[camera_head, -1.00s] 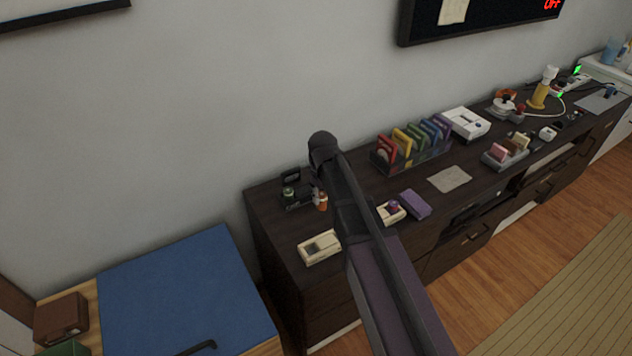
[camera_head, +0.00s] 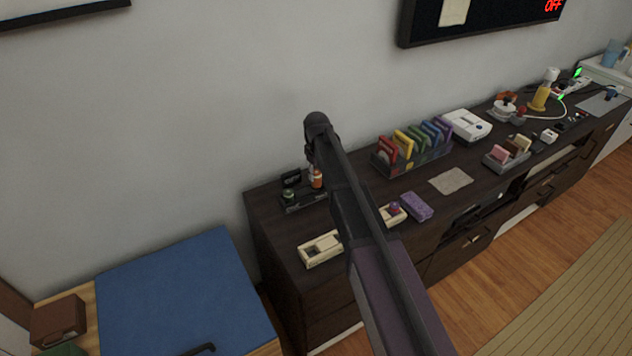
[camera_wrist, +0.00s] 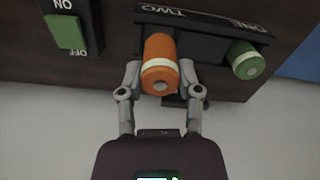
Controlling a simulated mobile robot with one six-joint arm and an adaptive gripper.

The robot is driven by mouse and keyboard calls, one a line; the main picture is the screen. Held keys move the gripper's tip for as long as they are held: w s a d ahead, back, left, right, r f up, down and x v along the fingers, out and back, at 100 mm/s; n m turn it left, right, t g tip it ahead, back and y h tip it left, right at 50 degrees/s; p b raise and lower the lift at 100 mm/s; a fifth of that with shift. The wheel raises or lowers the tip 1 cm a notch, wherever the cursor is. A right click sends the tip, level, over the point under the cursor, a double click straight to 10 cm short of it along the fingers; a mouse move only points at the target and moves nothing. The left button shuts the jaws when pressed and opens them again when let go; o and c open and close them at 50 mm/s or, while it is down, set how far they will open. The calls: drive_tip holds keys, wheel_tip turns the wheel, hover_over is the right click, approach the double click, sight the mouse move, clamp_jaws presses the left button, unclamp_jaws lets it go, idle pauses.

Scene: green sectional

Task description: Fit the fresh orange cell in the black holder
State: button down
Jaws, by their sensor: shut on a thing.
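The orange cell (camera_wrist: 158,62), with a pale band, is between the two fingertips of my gripper (camera_wrist: 160,80) in the wrist view. The gripper is shut on it. In the head view the orange cell (camera_head: 316,178) appears raised over the right end of the black holder (camera_head: 307,204). In the wrist view it overlaps the holder (camera_wrist: 205,20) beside the label TWO. I cannot tell whether it touches the slot. A green cell (camera_wrist: 247,62) sits at the label ONE; it also shows in the head view (camera_head: 289,196). My arm hides the fingers there.
A green ON/OFF switch (camera_wrist: 68,34) is beside the holder in the wrist view. Cream boxes (camera_head: 319,249) and a purple block (camera_head: 417,206) lie on the dark cabinet (camera_head: 272,215). A rack of coloured items (camera_head: 413,150) stands farther right. The wall is close behind.

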sight(316, 181)
drive_tip(key=shift+f+b, duration=1.75)
drive_tip(key=shift+b, duration=0.05)
drive_tip(key=shift+f, duration=0.1)
drive_tip(key=shift+c, duration=1.4)
unclamp_jaws()
wheel_tip(316, 181, up, 12)
drive_tip(key=p, duration=1.2)
